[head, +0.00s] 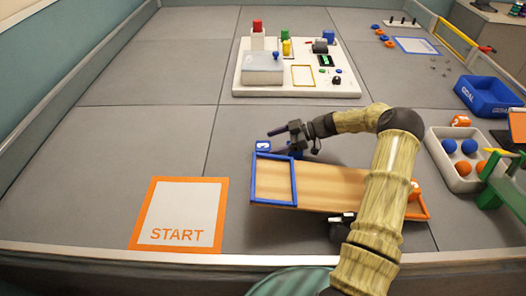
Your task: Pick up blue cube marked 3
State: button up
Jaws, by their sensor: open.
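A small blue cube (263,146) with a pale mark stands on the grey floor at the far left corner of the wooden board; the mark is too small to read. My gripper (277,143) is open, reaching in from the right, low beside the cube. Its fingers point left toward the cube. I cannot tell whether the cube is between the fingertips or just beyond them. The board (330,187) has a blue-framed area (274,201) at its left end, just in front of the cube and gripper.
A white panel (298,91) with blocks and devices lies behind. A tray of balls (433,150) and a blue GOAL bin (487,108) stand right. The START mat (180,200) and floor at left are clear.

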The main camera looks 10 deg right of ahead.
jog(key=x, duration=0.2)
jog(key=shift+a+f, duration=0.2)
jog(key=shift+a, duration=0.05)
jog(key=shift+c, duration=0.2)
jog(key=c, duration=1)
